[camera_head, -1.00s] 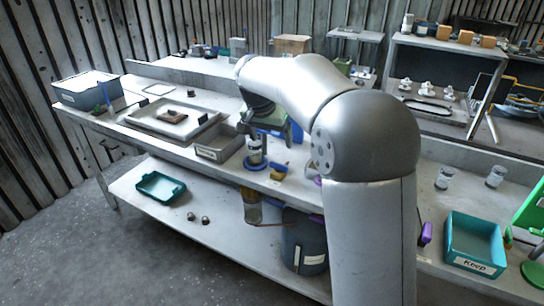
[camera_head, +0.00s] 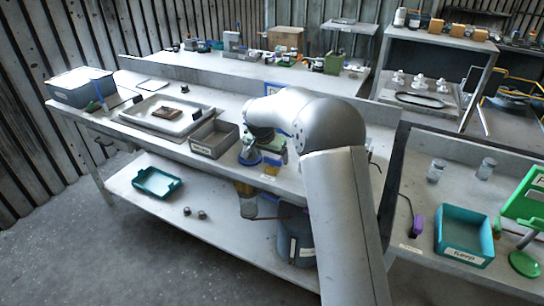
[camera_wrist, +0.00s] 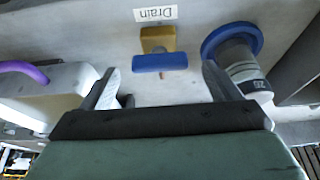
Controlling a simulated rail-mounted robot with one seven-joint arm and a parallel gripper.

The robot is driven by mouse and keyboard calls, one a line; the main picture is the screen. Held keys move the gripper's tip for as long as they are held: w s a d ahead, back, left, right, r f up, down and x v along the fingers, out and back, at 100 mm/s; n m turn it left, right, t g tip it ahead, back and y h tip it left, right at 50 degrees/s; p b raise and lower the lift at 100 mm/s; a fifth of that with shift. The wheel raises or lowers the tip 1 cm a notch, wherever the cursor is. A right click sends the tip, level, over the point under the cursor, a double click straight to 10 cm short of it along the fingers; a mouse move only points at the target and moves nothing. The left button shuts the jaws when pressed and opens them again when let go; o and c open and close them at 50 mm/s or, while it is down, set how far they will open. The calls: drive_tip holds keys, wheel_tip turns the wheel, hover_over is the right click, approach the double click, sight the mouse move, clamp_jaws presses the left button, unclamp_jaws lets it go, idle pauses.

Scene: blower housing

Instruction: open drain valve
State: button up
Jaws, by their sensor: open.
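The drain valve shows in the wrist view as a yellow block (camera_wrist: 157,39) with a blue bar handle (camera_wrist: 160,62) lying crosswise. It sits on the grey bench front below the "Drain" label (camera_wrist: 156,13), which reads upside down. My gripper (camera_wrist: 160,86) is open and empty. Its two fingers are spread to either side of the blue handle, with the handle apart from them and ahead of the gap. In the head view my arm hides most of the gripper and part of the valve area.
A clear cylinder in a blue ring base (camera_wrist: 232,40) stands close to the right finger. A purple curved tube (camera_wrist: 22,70) is at left. In the head view a grey bin (camera_head: 213,139) is left of the arm, and a dark bucket (camera_head: 297,243) is on the lower shelf.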

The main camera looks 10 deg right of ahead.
sight(273, 162)
drive_tip(key=shift+x, duration=1.1)
drive_tip(key=c, duration=1)
